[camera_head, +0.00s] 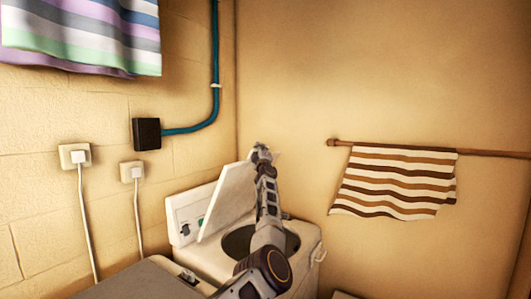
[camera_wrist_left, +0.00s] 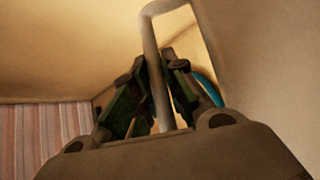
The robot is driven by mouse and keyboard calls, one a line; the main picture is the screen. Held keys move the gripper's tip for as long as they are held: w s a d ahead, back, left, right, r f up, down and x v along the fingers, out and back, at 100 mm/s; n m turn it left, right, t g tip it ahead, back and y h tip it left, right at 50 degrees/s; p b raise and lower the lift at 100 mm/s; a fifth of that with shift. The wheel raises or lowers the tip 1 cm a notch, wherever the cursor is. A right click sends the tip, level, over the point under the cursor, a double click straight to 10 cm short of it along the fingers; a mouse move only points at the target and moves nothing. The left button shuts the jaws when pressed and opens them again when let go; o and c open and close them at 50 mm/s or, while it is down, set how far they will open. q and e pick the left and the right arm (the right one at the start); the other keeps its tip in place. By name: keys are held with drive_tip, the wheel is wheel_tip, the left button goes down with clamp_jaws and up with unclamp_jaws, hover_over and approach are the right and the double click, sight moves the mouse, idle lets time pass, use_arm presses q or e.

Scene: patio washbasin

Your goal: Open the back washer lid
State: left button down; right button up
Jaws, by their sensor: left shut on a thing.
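The back washer (camera_head: 303,262) is a white top-loader standing in the corner. Its round drum opening (camera_head: 238,242) is exposed. Its white lid (camera_head: 230,197) is raised and tilted up, close to the control panel at the left. My left gripper (camera_head: 262,154) is at the upper edge of the lid, shut on it. In the left wrist view, my left gripper's dark fingers (camera_wrist_left: 158,98) stand on either side of a pale bar of the lid (camera_wrist_left: 153,62). My forearm hides part of the drum opening. My right gripper is not in view.
A grey appliance top (camera_head: 140,281) is at the front left. The left wall has two sockets with cords (camera_head: 75,156), a black box (camera_head: 146,134) and a blue pipe (camera_head: 213,100). A striped towel (camera_head: 395,181) hangs on a rod at the right.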

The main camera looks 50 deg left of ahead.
use_arm(q)
drive_tip(key=shift+s+a+r+p, duration=0.15)
drive_tip(key=shift+a+r, duration=0.1)
drive_tip(key=shift+a, duration=0.35)
drive_tip(key=shift+s+a+r+p, duration=0.15)
drive_tip(key=shift+a+r, duration=0.15)
drive_tip(key=shift+a, duration=0.35)
drive_tip(key=shift+s+a+r+p, duration=0.15)
drive_tip(key=shift+a+r, duration=0.1)
drive_tip(key=shift+a, duration=0.35)
drive_tip(key=c, duration=1.7)
unclamp_jaws()
drive_tip(key=shift+a, duration=0.1)
drive_tip(key=shift+d, duration=0.2)
drive_tip(key=shift+d, duration=0.1)
drive_tip(key=shift+v, duration=0.95)
drive_tip(key=shift+s+d+f, duration=0.2)
drive_tip(key=shift+s+f, duration=0.05)
drive_tip(key=shift+s, duration=0.05)
drive_tip(key=shift+v, duration=4.45)
